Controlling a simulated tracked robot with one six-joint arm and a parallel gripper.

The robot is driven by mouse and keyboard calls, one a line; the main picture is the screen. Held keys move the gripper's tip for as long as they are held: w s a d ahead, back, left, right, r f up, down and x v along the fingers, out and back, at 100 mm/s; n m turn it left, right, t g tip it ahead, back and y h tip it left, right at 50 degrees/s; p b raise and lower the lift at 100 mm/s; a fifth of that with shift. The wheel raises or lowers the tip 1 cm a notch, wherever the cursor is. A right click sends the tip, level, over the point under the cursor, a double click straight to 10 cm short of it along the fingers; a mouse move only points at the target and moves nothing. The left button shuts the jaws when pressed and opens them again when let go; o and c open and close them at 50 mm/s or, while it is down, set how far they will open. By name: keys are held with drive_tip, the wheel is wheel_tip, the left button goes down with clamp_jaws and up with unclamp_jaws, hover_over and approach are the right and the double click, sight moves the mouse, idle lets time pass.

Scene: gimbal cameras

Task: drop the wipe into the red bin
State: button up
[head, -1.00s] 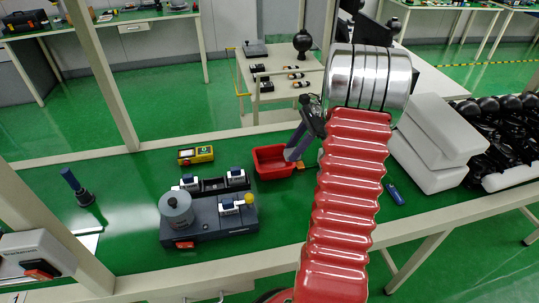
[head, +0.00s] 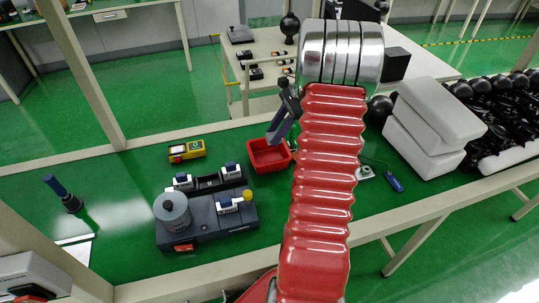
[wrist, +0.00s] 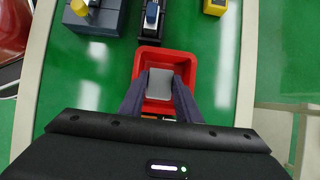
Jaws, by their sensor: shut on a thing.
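The red bin (head: 258,163) stands on the green bench top, right of the grey device. It also shows in the wrist view (wrist: 138,66). My gripper (head: 272,141) is over the bin's far part in the head view. In the wrist view my gripper (wrist: 159,90) has its two dark fingers over the bin, one on each side of a light grey wipe (wrist: 159,84). It is shut on the wipe. The wipe is hidden in the head view, and its exact height above the bin floor cannot be told.
A grey device with a round pot (head: 172,211) stands left of the bin. A yellow box (head: 186,150) lies behind it. White foam blocks (head: 432,118) and black parts stand to the right. A blue tool (head: 394,183) lies on the bench.

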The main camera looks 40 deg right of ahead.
drive_tip(key=shift+f, duration=2.75)
drive_tip(key=o, duration=1.1)
drive_tip(key=shift+r, duration=0.1)
drive_tip(key=v, duration=1.3)
drive_tip(key=shift+d+r, duration=0.2)
drive_tip(key=shift+r, duration=0.05)
